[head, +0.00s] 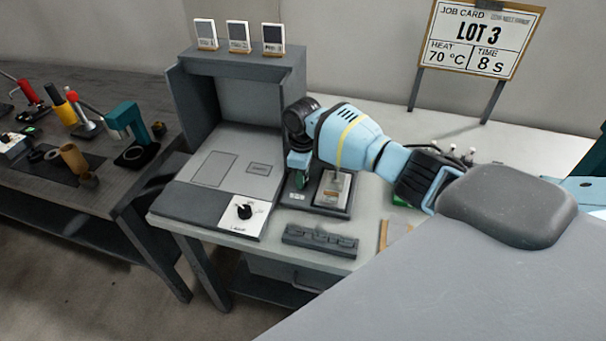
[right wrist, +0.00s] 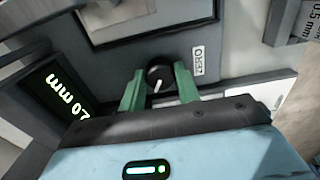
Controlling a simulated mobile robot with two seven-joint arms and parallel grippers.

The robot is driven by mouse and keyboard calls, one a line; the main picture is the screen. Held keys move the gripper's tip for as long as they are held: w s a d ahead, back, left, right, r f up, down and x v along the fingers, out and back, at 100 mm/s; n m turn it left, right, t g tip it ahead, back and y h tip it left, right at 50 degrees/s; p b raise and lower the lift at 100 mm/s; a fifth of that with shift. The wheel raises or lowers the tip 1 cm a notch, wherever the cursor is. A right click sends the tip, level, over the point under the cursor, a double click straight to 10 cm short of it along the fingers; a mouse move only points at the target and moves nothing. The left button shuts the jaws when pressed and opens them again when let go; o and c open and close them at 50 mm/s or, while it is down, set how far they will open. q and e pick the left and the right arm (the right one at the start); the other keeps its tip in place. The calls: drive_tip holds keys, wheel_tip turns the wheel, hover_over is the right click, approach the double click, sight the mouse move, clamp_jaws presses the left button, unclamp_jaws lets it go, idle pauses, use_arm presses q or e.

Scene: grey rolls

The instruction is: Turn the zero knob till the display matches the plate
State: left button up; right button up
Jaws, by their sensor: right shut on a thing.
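The zero knob (right wrist: 160,77) is black with a white pointer mark, beside a white ZERO label (right wrist: 198,60) in the right wrist view. My right gripper (right wrist: 159,85) has its green fingers shut on the knob, one on each side. The dark display (right wrist: 58,92) at the left shows pale green characters with "mm"; its digits are rotated and I cannot read them surely. A plate marked 0.5 mm (right wrist: 302,22) shows at the upper right, partly cut off. In the head view my right gripper (head: 301,178) is over the gauge (head: 335,210). My left gripper is not in view.
A grey slotted block (head: 320,240) lies in front of the gauge. Left of it is a cabinet with a lamp knob (head: 245,211) and several cards (head: 239,37) on top. A job card (head: 475,38) stands behind. A dark side table (head: 85,195) holds tools.

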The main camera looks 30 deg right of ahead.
drive_tip(key=shift+n, duration=0.4)
drive_tip(key=o, duration=1)
drive_tip(key=shift+c, duration=0.2)
drive_tip(key=shift+r+p, duration=0.4)
drive_tip(key=shift+r, duration=3.5)
